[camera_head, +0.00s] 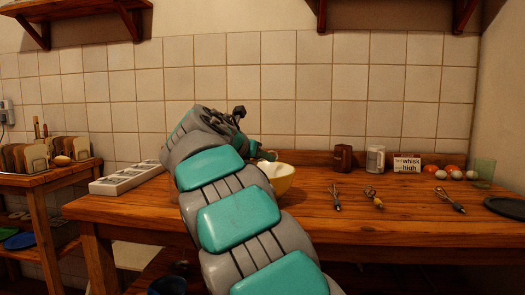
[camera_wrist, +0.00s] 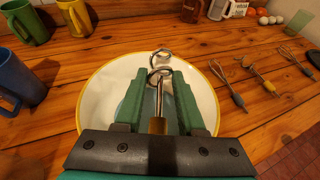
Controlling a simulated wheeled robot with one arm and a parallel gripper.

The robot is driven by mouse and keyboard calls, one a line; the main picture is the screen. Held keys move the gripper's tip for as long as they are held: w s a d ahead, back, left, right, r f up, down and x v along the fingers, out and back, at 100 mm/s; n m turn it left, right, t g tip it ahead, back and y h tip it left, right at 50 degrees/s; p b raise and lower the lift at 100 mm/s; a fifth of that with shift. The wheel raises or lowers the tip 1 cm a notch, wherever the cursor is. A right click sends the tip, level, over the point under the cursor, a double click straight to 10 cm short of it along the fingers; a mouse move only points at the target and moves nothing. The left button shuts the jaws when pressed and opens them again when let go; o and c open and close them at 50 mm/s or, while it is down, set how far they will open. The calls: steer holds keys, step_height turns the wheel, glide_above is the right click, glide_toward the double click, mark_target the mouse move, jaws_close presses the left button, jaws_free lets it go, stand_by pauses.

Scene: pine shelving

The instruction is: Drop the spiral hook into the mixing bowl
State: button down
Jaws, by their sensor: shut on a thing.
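My gripper (camera_wrist: 160,88) is shut on the spiral hook (camera_wrist: 158,103), whose metal shaft stands between the green fingers with its curled end past the fingertips. A yellowish band shows low on its shaft. The mixing bowl (camera_wrist: 98,88), white inside with a yellow rim, lies beneath the gripper and the hook in the wrist view; the height between them is hard to tell. In the head view the bowl (camera_head: 281,181) stands on the wooden table, partly behind my arm. The hook cannot be made out clearly there.
A brown jar (camera_head: 343,158), a white mug (camera_head: 375,159) and a sign (camera_head: 407,164) stand behind. A pale tray (camera_head: 127,178) sits at the table's left.

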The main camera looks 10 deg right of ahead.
steer(key=shift+f+b, duration=1.05)
steer(key=shift+b, duration=0.4)
steer(key=shift+c, duration=2.1)
jaws_free()
steer(key=shift+s+a+r, duration=0.1)
steer(key=v, duration=0.7)
steer(key=shift+s+a+r, duration=0.1)
steer(key=shift+s, duration=0.05)
